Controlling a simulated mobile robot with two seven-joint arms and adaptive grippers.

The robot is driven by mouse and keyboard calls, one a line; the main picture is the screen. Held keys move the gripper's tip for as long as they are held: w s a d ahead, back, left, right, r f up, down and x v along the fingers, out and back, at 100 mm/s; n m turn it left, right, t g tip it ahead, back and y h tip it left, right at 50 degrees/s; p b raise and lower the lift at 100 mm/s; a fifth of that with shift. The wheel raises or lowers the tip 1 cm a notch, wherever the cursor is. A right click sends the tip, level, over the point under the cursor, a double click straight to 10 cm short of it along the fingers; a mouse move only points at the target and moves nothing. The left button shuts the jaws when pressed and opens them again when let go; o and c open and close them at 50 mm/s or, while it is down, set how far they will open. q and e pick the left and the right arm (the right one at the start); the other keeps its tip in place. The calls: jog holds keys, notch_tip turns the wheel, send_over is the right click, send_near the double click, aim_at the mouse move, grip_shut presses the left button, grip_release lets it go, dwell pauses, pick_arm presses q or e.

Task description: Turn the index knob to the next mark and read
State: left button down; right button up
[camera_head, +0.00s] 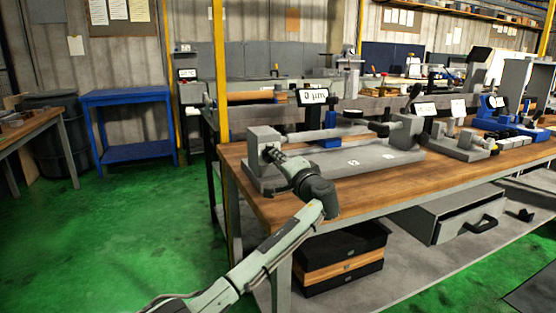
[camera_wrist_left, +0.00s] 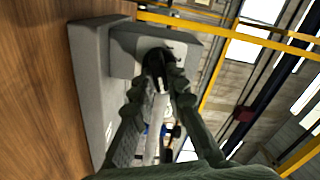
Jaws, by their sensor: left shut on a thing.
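The index knob is a small dark knob (camera_wrist_left: 155,62) on the face of the grey headstock block (camera_head: 264,141) at the left end of the grinder fixture. My left gripper (camera_head: 271,154) reaches it from the front. In the left wrist view the two fingers of my left gripper (camera_wrist_left: 163,84) are closed around the knob. The fingers hide most of the knob, and I cannot read its marks. A small display (camera_head: 312,96) behind the fixture reads "0 µm". My right gripper is not in view.
The fixture's grey base (camera_head: 375,161) lies on a wooden bench (camera_head: 290,207), with a horizontal bar above it. An open drawer (camera_head: 455,215) and stacked trays (camera_head: 335,262) are below. A yellow post (camera_head: 220,70) stands at left. Green floor at left is clear.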

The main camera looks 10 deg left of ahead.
pick_arm(q)
jog(key=c, duration=1.5)
grip_release()
jog(key=shift+c, duration=0.2)
jog(key=shift+s+d, duration=0.1)
jog(key=v, duration=1.2)
